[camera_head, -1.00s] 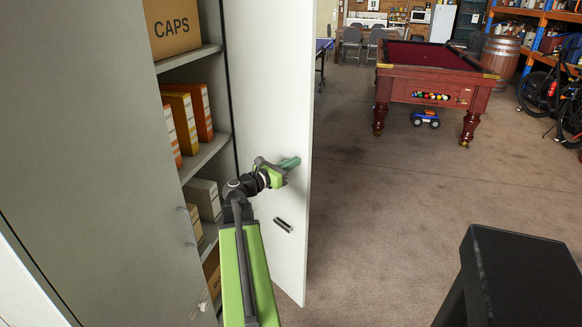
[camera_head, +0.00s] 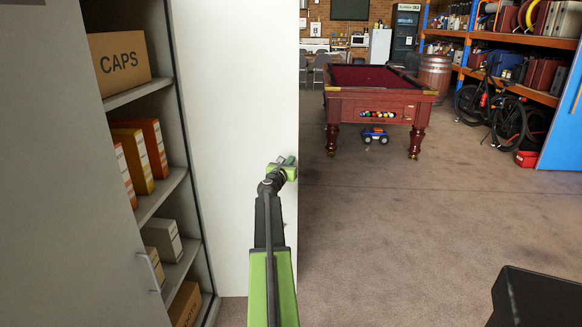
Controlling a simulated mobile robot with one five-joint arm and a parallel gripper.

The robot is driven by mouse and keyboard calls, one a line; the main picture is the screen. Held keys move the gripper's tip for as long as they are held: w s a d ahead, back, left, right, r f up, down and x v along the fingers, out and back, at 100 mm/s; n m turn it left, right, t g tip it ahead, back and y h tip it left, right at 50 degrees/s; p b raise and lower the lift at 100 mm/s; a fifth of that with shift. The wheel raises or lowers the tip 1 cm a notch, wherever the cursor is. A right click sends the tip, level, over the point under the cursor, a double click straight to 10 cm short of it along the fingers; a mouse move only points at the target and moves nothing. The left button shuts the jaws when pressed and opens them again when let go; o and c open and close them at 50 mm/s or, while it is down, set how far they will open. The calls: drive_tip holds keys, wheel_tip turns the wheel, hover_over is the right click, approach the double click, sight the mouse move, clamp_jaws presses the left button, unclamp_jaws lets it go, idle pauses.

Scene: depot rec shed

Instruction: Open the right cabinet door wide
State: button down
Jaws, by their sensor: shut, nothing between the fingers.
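The right cabinet door (camera_head: 235,110) stands open as a pale panel, its inner face toward the shelves and its free edge toward the room. My gripper (camera_head: 285,166) is in front of this face, close to the free edge at mid height; I cannot tell whether it touches the door. It is shut and holds nothing. My arm hides the lower part of the door near its edge. The left cabinet door (camera_head: 75,190) is grey, with a bar handle (camera_head: 150,272), and covers the left part of the cabinet.
Cabinet shelves (camera_head: 160,195) hold several boxes, including a CAPS box (camera_head: 119,63). A pool table (camera_head: 375,95) stands beyond, with a blue toy car (camera_head: 374,135) beneath. A dark block (camera_head: 535,298) is at lower right. The carpet (camera_head: 400,230) between is clear.

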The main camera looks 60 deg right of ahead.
drive_tip(key=shift+w+d, duration=0.35)
drive_tip(key=shift+d, duration=0.2)
drive_tip(key=shift+w, duration=0.1)
drive_tip(key=s+a, duration=0.7)
drive_tip(key=a, duration=0.5)
drive_tip(key=shift+s, duration=0.15)
